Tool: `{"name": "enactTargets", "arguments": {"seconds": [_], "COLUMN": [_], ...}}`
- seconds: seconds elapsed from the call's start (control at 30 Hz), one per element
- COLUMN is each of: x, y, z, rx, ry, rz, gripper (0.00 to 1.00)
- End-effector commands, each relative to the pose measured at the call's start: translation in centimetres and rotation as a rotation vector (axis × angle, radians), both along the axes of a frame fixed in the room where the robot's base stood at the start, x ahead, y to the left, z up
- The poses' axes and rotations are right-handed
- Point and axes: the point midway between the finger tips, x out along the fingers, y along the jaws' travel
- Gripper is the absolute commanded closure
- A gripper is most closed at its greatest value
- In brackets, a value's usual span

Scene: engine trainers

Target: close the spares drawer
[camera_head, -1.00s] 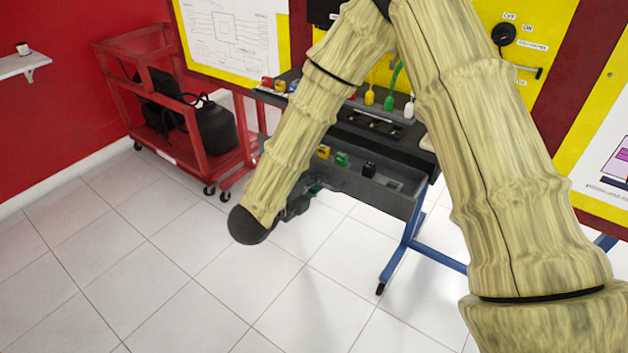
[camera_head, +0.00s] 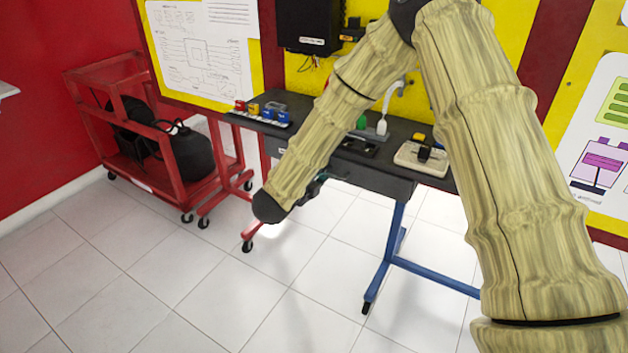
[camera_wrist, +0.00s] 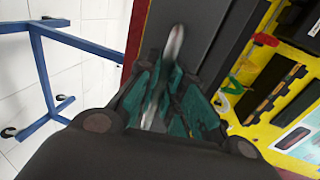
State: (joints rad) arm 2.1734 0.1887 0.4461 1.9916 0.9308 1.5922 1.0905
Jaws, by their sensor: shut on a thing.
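The spares drawer (camera_head: 372,179) is under the dark bench top of the engine trainer. Its grey front sits in close to the bench edge, and the inside with its small parts does not show. My gripper (camera_head: 314,187) is at the left part of the drawer front, largely hidden by my wrist. In the wrist view my gripper (camera_wrist: 160,92) has its teal fingers together around a pale bar, apparently the drawer handle (camera_wrist: 175,42). The dark drawer front shows behind it. Whether a thin gap is left around the drawer cannot be told.
The bench top (camera_head: 398,137) holds coloured blocks (camera_head: 262,114) and a pale tray (camera_head: 420,158). A red cart (camera_head: 165,165) with black containers stands at the left. Blue trainer legs (camera_head: 385,258) reach the floor. The tiled floor in front is clear.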

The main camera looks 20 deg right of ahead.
Motion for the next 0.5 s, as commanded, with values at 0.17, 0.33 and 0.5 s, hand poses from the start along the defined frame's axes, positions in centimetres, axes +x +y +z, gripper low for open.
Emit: {"name": "enactTargets", "arguments": {"seconds": [0.17,0.33,0.5], "x": [0.26,0.30,0.23], "y": [-0.23,-0.27,-0.25], "z": [0.23,0.30,0.26], "rx": [-0.003,-0.003,-0.004], "ry": [-0.006,-0.007,-0.006], "rz": [-0.003,-0.003,-0.004], "gripper": [1.00,0.78,0.68]}}
